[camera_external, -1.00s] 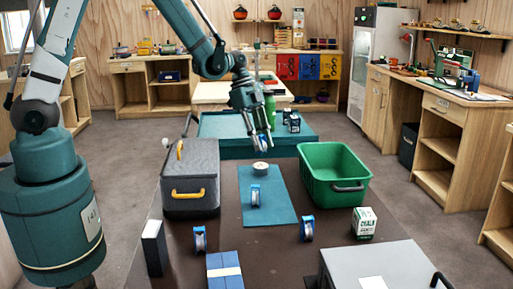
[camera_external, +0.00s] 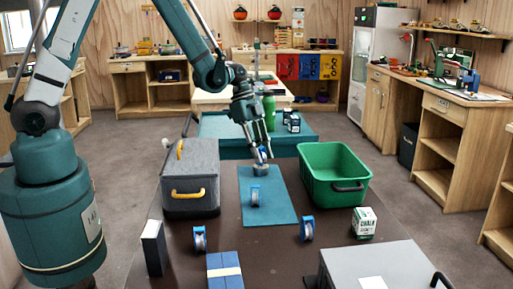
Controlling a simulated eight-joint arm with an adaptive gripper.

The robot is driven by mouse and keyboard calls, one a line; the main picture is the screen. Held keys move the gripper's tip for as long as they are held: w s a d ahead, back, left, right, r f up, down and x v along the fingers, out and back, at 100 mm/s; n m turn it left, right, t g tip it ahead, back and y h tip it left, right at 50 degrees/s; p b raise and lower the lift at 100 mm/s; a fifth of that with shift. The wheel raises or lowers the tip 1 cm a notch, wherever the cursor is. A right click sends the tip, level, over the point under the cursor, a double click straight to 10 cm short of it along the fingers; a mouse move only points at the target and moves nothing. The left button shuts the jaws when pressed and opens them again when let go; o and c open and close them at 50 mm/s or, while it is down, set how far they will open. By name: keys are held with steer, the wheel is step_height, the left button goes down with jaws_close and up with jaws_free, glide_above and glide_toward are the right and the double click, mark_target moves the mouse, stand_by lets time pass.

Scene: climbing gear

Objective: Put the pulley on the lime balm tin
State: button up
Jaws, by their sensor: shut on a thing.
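My gripper (camera_external: 263,155) is above the far part of the blue mat (camera_external: 282,209), fingers pointing down. It is shut on a small pale and bluish thing, which looks like the pulley, mostly hidden by the fingers. Right below it the round, pale balm tin (camera_external: 260,172) lies on the mat, its top partly covered by the gripper. I cannot tell whether the held thing touches the tin. The tin's lime colour is not clear at this size. A blue and white wheel-like piece (camera_external: 255,196) stands on the mat just in front of the tin.
Two similar blue and white pieces stand on the dark table, at left (camera_external: 199,240) and right (camera_external: 306,229). A grey case (camera_external: 190,165) is left of the mat, a green bin (camera_external: 335,160) right. A chalk box (camera_external: 364,223), blue block (camera_external: 224,270) and grey box (camera_external: 385,262) are nearer.

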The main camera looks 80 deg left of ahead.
steer(key=shift+f, duration=0.15)
steer(key=o, duration=0.5)
steer(key=shift+f, duration=0.1)
steer(key=shift+c, duration=0.2)
steer(key=o, duration=0.4)
steer(key=shift+r, duration=0.2)
steer(key=shift+p+v, duration=0.55)
steer(key=shift+v, duration=5.45)
steer(key=shift+d, duration=0.1)
